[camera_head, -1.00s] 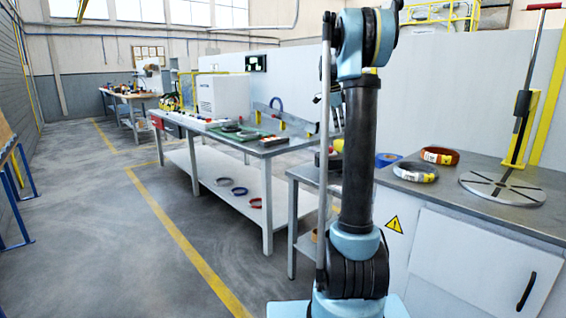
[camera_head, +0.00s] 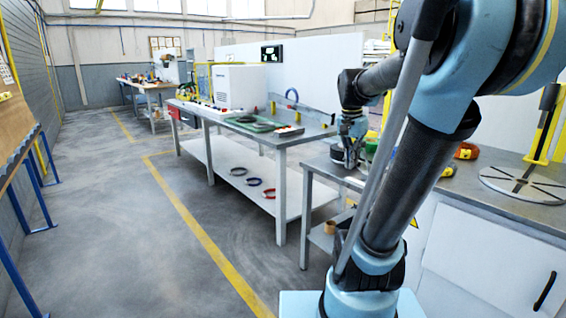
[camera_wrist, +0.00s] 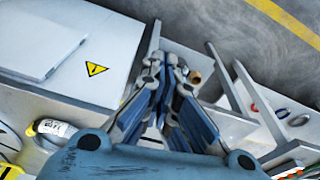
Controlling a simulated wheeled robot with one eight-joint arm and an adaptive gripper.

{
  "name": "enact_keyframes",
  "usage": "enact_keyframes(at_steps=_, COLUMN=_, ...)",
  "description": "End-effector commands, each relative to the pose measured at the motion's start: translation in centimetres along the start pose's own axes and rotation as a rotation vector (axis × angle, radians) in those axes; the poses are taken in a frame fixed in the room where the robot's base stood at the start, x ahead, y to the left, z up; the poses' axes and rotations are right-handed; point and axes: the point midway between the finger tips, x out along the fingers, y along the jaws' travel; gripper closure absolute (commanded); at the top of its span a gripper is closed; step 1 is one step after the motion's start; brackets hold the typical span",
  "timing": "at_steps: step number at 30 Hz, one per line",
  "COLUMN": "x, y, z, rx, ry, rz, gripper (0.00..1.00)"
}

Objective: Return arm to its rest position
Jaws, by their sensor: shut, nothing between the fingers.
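My arm stands in the right half of the head view, with its elbow high at the upper right and its forearm reaching away to the left. My gripper (camera_head: 345,158) hangs over the small grey side table, between the long workbench and the cabinet. In the wrist view my gripper (camera_wrist: 166,68) has its fingers together, with nothing between them. No coil touches the fingers there. Below them are the side table's edge and the cabinet front with a warning triangle (camera_wrist: 96,69).
The long workbench (camera_head: 290,138) holds a white box machine and a green mat. Several coils (camera_head: 254,181) lie on its lower shelf. Orange coils (camera_head: 466,151), partly hidden by my arm, and a round slotted plate (camera_head: 522,184) are on the cabinet top.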

Motion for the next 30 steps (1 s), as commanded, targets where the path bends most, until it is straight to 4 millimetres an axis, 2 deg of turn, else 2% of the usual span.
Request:
enact_keyframes(at_steps=1, x=0.8, y=0.8, z=1.5, rx=-0.049, ry=0.001, rz=-0.009, gripper=1.0)
enact_keyframes(at_steps=6, x=3.6, y=2.9, z=5.8, rx=-0.227, ry=0.006, rz=-0.042, gripper=1.0)
enact_keyframes(at_steps=18, x=11.6, y=7.3, z=14.7, rx=-0.625, ry=0.037, rz=-0.111, gripper=1.0)
enact_keyframes(at_steps=24, x=14.1, y=8.4, z=16.8, rx=-0.738, ry=0.05, rz=-0.129, gripper=1.0)
enact_keyframes(at_steps=30, x=14.6, y=8.6, z=17.1, rx=-0.761, ry=0.053, rz=-0.133, gripper=1.0)
